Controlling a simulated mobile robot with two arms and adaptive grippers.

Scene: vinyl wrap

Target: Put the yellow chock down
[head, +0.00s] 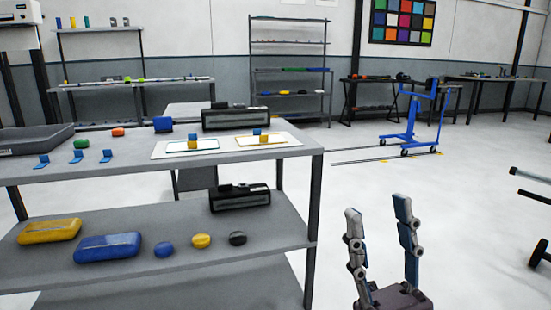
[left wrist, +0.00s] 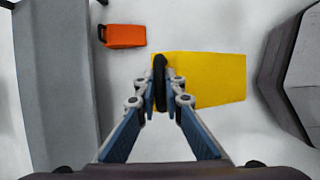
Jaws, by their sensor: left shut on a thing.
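In the left wrist view the yellow chock (left wrist: 215,80) is a plain yellow block with a black handle (left wrist: 160,85) at its left end. My left gripper (left wrist: 164,75) is shut on this handle, and its fingers hide part of the block's near left edge. The view is from above, so I cannot tell whether the chock touches the floor. The chock and left gripper do not show in the head view. There my right gripper (head: 380,205) is open and empty, fingers upward, at the lower right.
An orange chock (left wrist: 124,36) with a black handle lies at upper left, apart from the yellow one. Long grey shapes flank the wrist view. A grey two-level table (head: 265,153) fills the head view's left. A blue lift (head: 407,125) stands beyond open floor.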

